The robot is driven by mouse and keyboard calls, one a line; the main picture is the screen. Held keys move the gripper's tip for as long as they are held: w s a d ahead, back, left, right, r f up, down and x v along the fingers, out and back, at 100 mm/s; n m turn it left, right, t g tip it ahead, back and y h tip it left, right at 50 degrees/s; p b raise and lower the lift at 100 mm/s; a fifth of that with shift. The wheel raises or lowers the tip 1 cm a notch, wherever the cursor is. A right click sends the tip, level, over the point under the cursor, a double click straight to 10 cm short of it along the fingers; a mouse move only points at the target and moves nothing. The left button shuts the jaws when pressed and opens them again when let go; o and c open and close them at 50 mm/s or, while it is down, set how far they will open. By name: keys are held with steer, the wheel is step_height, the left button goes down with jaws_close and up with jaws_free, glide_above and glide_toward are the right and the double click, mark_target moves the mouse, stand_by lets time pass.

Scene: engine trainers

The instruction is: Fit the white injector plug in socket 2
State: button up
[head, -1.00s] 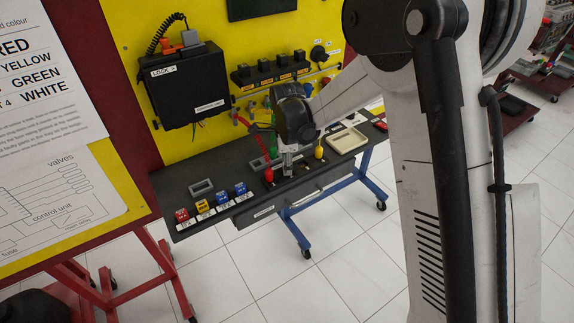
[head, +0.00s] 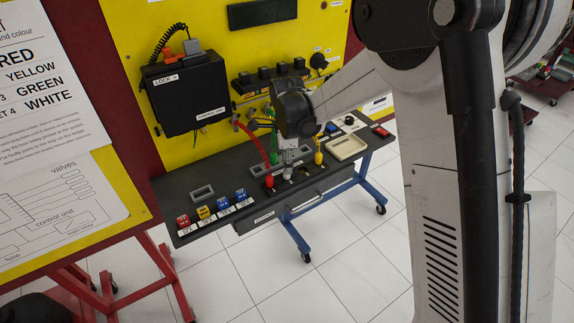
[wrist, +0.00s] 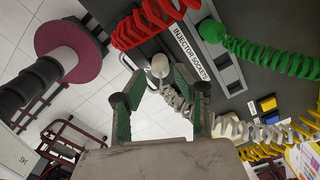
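The white injector plug (wrist: 160,66) shows between my fingertips in the wrist view, with its pale coiled cable (wrist: 178,100) running past the right finger. My gripper (wrist: 160,80) looks open around it, with slim gaps beside the plug; contact is hard to judge. In the head view my gripper (head: 289,150) points down over the dark bench, between the red plug (head: 269,182) and yellow plug (head: 318,158). The injector sockets panel (wrist: 228,72) lies to the right in the wrist view. Which opening is socket 2 cannot be read.
Coloured blocks stand at the left of the bench (head: 258,218). A pale tray (head: 347,147) sits right. A black lock box (head: 184,92) hangs on the yellow board.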

steer(key=shift+r, duration=0.8)
steer(key=shift+r+p, duration=0.75)
steer(key=shift+r, duration=0.55)
steer(key=o, duration=0.6)
